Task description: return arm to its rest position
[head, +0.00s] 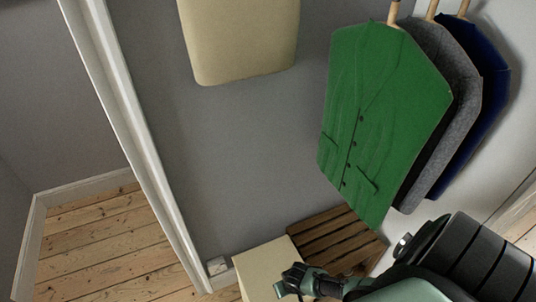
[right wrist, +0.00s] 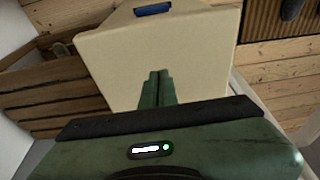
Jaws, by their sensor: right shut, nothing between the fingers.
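My right arm comes in from the lower right in the head view. Its right gripper (head: 283,286) is low in the picture, in front of a cream box (head: 262,264). In the right wrist view the gripper's two green fingers (right wrist: 157,80) are together with nothing between them. They point toward the cream box, which has a blue patch on it (right wrist: 153,9). I cannot tell how far the fingertips are from the box. My left gripper is not in view.
A green jacket (head: 385,110), a grey garment (head: 450,75) and a navy garment (head: 490,90) hang at the right. A cream panel (head: 240,40) is on the grey wall. Bare floorboards (head: 100,240) lie open at the left.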

